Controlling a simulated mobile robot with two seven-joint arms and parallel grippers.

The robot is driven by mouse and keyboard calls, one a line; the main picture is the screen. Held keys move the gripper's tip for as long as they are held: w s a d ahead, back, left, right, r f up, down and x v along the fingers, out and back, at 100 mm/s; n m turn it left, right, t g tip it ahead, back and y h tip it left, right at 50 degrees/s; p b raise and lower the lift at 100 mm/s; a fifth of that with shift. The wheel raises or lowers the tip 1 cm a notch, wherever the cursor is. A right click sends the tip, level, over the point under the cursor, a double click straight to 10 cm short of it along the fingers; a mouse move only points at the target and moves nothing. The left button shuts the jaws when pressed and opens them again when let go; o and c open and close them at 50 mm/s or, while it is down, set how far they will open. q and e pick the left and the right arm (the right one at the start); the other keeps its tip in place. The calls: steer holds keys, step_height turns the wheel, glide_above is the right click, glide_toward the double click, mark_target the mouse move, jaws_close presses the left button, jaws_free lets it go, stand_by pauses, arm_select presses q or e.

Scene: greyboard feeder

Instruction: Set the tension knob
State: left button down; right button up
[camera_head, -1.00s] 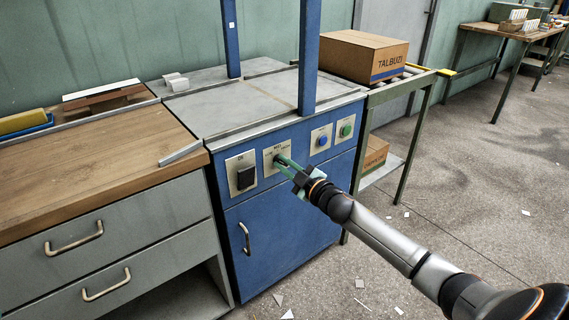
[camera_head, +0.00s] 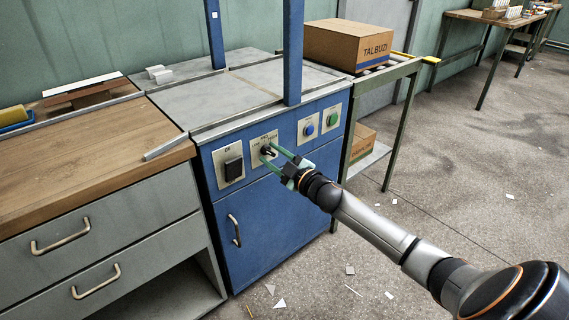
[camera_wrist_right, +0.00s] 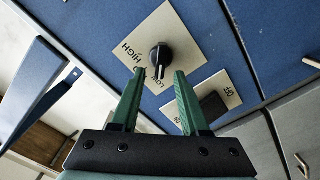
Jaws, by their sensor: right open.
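The tension knob (camera_head: 267,150) is a black knob on a pale plate on the front of the blue machine. In the right wrist view the knob (camera_wrist_right: 161,57) sits just beyond the fingertips, with "HIGH" and "LOW" printed on its plate. My right gripper (camera_head: 268,154) is open, its two green fingers pointing at the knob. In the right wrist view the gripper (camera_wrist_right: 160,78) has its fingers apart, the knob lying ahead of the gap. I cannot tell whether a finger touches it. My left gripper is not in view.
A black switch (camera_head: 234,168) is left of the knob plate. A blue button (camera_head: 309,130) and a green button (camera_head: 333,120) are to its right. A wooden-topped drawer unit (camera_head: 90,150) stands left, and a roller stand with a carton (camera_head: 345,45) stands right.

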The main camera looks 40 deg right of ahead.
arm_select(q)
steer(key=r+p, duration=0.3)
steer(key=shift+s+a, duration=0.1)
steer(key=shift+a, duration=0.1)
arm_select(e)
steer(key=s, duration=1.2)
steer(key=shift+d, duration=0.45)
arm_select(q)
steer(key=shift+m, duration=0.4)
